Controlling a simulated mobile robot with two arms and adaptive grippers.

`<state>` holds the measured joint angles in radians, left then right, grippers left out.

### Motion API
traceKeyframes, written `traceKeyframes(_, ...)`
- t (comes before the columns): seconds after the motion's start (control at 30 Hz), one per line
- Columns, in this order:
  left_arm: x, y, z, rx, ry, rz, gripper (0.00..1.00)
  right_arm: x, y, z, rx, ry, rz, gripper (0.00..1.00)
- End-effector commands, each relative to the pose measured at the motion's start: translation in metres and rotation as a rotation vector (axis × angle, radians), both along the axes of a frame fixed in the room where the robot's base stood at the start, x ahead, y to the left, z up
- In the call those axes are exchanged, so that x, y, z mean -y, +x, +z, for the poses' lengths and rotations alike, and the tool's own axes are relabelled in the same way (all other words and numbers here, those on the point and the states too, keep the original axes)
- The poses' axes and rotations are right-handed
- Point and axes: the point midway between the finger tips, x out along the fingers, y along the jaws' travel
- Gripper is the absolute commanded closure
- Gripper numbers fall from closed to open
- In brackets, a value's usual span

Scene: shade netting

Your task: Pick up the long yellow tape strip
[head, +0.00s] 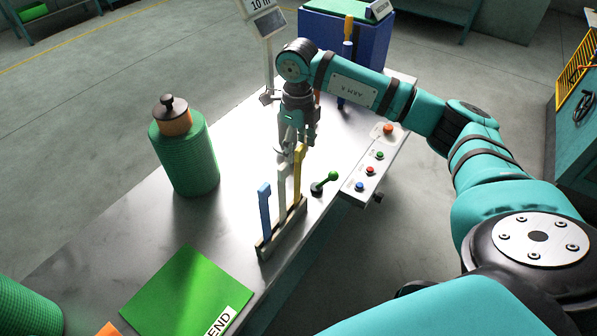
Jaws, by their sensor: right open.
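The long yellow tape strip (298,178) stands upright at the far end of a narrow slotted holder (272,240) on the metal table. A white strip (282,184) stands in the middle slot and a blue strip (265,212) at the near end. My right gripper (296,143) points down at the top of the yellow strip, its jaws open. I cannot tell whether the strip's top is between the fingers or in front of them. My left gripper is not in view.
A green netting roll (185,155) with a black-knobbed top stands left. A green lever (326,181) and a button panel (372,168) are close right of the holder. A blue bin (372,50) stands behind. A green sheet (180,290) lies in front.

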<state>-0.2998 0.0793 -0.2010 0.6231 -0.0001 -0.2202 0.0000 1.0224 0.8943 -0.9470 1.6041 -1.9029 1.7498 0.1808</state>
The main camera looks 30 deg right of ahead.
Motion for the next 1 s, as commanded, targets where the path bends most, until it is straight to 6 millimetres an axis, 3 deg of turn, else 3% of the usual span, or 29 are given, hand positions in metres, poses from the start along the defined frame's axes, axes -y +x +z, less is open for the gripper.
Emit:
traceKeyframes(0.2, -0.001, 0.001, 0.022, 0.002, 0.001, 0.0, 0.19, 0.004, -0.007, -0.025, -0.007, -0.002, -0.001, 0.42)
traceKeyframes(0.33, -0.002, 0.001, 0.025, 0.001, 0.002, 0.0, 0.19, 0.003, -0.006, -0.044, -0.004, -0.001, -0.001, 0.42)
traceKeyframes(0.63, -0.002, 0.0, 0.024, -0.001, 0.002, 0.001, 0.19, 0.004, -0.005, -0.051, -0.001, -0.001, 0.0, 0.42)
traceKeyframes(1.0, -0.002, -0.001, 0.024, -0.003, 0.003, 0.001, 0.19, 0.003, -0.005, -0.051, -0.001, 0.0, 0.0, 0.89)
